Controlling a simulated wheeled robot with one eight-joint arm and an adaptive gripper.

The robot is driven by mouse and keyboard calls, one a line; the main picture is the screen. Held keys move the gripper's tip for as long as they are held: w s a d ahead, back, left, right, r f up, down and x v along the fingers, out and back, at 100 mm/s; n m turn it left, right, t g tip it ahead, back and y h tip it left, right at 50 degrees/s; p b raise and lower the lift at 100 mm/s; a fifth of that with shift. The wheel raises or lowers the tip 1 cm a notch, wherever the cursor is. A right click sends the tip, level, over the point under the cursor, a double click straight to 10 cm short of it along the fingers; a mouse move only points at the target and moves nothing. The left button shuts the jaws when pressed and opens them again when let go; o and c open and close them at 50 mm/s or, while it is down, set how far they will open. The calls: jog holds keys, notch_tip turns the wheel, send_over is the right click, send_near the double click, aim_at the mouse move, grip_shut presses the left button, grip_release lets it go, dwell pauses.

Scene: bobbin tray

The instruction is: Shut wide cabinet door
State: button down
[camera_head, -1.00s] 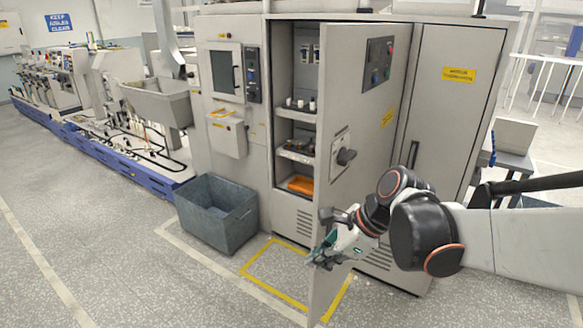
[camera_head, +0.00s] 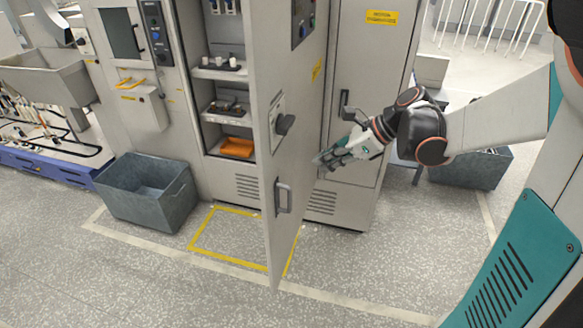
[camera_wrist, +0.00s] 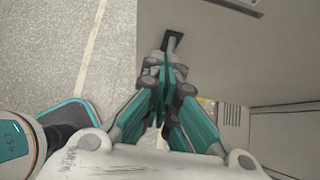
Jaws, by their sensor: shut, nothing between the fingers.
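The wide cabinet door (camera_head: 262,95) stands wide open, jutting forward from the grey cabinet. Its outer face turns right and carries a dark knob (camera_head: 285,124) and a lower pull handle (camera_head: 283,197). The shelved interior (camera_head: 222,105) shows left of the door. My gripper (camera_head: 322,160) is shut and empty, on the door's outer side, to the right of the pull handle and in front of the closed narrow door (camera_head: 365,90). Whether it touches the wide door cannot be told. In the wrist view, my closed fingers (camera_wrist: 165,65) point toward a dark handle on a grey panel.
A grey bin (camera_head: 150,205) stands on the floor left of the door. Yellow floor tape (camera_head: 225,257) outlines an area below the door. Another dark bin (camera_head: 475,168) is behind my arm at right. The front floor is clear.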

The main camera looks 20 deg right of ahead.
jog(key=b, duration=0.2)
send_near(272, 181)
notch_tip(272, 181, down, 4)
jog(key=shift+w+a+r+b, duration=0.2)
jog(key=shift+w+a, duration=0.25)
jog(key=shift+a, duration=0.2)
jog(key=shift+w+a+r+b, duration=0.15)
jog(key=shift+w+a, duration=0.25)
jog(key=shift+a, duration=0.25)
jog(key=shift+a, duration=0.1)
